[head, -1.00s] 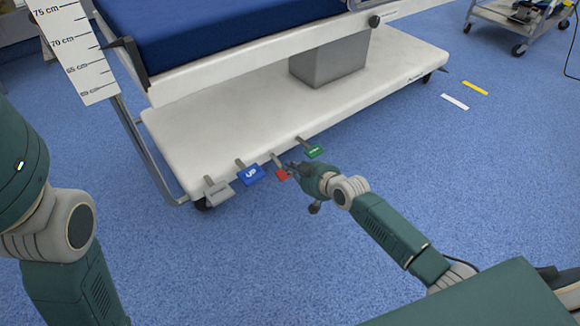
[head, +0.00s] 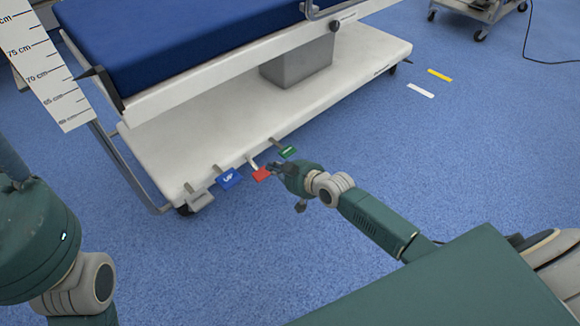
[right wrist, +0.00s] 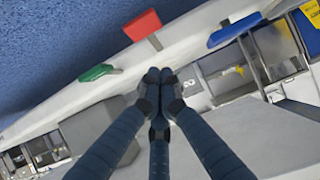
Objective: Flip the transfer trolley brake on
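The white trolley base (head: 225,135) has a row of foot pedals along its near edge: grey (head: 200,198), blue marked UP (head: 229,178), red (head: 262,174) and green (head: 288,152). My right gripper (head: 274,168) is at the red pedal's right side, with its fingertips close to it; contact is not clear. In the right wrist view, my right gripper's fingers (right wrist: 160,82) are drawn together with nothing between them. There the red pedal (right wrist: 142,25) is beyond the tips, the green one (right wrist: 97,72) left, the blue one (right wrist: 232,32) right. My left gripper is out of view.
A blue mattress (head: 180,40) lies above the base on a grey column (head: 297,68). A measuring scale (head: 45,70) stands at the left. Another cart (head: 485,10) is at the top right.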

